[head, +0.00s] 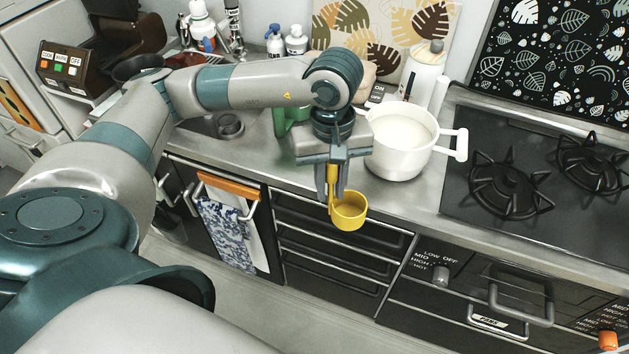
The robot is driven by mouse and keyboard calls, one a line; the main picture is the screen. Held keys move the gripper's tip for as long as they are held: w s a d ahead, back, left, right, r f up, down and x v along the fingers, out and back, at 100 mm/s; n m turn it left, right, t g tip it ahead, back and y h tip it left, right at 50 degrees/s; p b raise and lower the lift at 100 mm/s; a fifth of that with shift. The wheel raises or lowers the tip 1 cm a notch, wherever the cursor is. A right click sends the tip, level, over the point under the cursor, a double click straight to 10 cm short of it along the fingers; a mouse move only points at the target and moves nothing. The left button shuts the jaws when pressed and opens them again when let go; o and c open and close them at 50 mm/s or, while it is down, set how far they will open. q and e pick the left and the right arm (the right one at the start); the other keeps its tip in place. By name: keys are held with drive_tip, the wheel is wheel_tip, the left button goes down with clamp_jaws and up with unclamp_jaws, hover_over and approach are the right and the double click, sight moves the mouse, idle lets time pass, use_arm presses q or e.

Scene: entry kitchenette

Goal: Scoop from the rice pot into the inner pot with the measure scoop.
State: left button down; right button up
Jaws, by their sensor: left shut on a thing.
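A yellow measure scoop (348,211) hangs from my left gripper (332,184), which is shut on its upright handle. The cup of the scoop is low, in front of the counter's front edge and the drawers, and its inside looks empty. A white pot (396,158) with side handles stands on the counter, just right of and behind my gripper. Its inside is white and smooth; I cannot tell whether that is rice, or whether this is the rice pot or the inner pot. No second pot is clearly visible. My right gripper is out of view.
A black gas hob (535,165) lies right of the pot. A green object (290,124) is partly hidden behind my gripper. A white bottle (424,74) stands behind the pot; soap bottles (296,41) stand at the back.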

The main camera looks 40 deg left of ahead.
use_arm(q)
drive_tip(key=m, duration=0.2)
drive_tip(key=d+m, duration=0.1)
drive_tip(key=m, duration=0.1)
drive_tip(key=w+d+m, duration=0.1)
drive_tip(key=m, duration=0.1)
drive_tip(key=shift+d, duration=0.25)
drive_tip(key=m, duration=0.1)
drive_tip(key=d+m, duration=0.1)
drive_tip(key=m, duration=0.1)
drive_tip(key=shift+w+d, duration=0.15)
drive_tip(key=shift+w, duration=0.1)
